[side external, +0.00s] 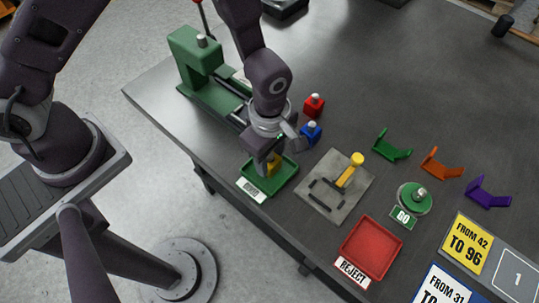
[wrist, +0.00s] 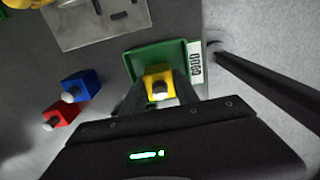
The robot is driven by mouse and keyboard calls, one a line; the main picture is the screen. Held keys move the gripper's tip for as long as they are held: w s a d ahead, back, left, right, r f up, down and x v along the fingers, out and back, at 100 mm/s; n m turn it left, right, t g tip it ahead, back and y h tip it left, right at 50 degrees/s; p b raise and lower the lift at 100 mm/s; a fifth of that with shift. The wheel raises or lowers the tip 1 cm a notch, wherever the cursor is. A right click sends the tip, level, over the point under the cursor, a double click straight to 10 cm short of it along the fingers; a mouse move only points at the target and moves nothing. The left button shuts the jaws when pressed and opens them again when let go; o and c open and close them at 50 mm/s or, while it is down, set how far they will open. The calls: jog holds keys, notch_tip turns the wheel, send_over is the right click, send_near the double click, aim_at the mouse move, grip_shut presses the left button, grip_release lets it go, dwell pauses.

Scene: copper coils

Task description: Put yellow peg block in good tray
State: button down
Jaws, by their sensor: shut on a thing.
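The yellow peg block (wrist: 158,83) is between the two fingers of my gripper (wrist: 160,92) in the wrist view. My gripper is shut on it. The good tray is the green tray (side external: 284,178) with a white label, near the table's front edge; it also shows in the wrist view (wrist: 140,58). The block is over or inside this tray; I cannot tell whether it touches the tray floor. In the side view my gripper (side external: 268,165) points down at the tray and partly hides the yellow block (side external: 274,163).
A red peg block (side external: 314,106) and a blue peg block (side external: 311,132) stand behind the tray. A grey plate with a yellow handle (side external: 350,172) lies to its right. The red reject tray (side external: 370,249) is further right. A green machine (side external: 195,65) stands at the left.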

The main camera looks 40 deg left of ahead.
jog(key=shift+f, duration=0.45)
jog(key=c, duration=0.8)
grip_release()
jog(key=shift+c, duration=0.2)
jog(key=shift+r, duration=0.1)
jog(key=shift+r, duration=3.4)
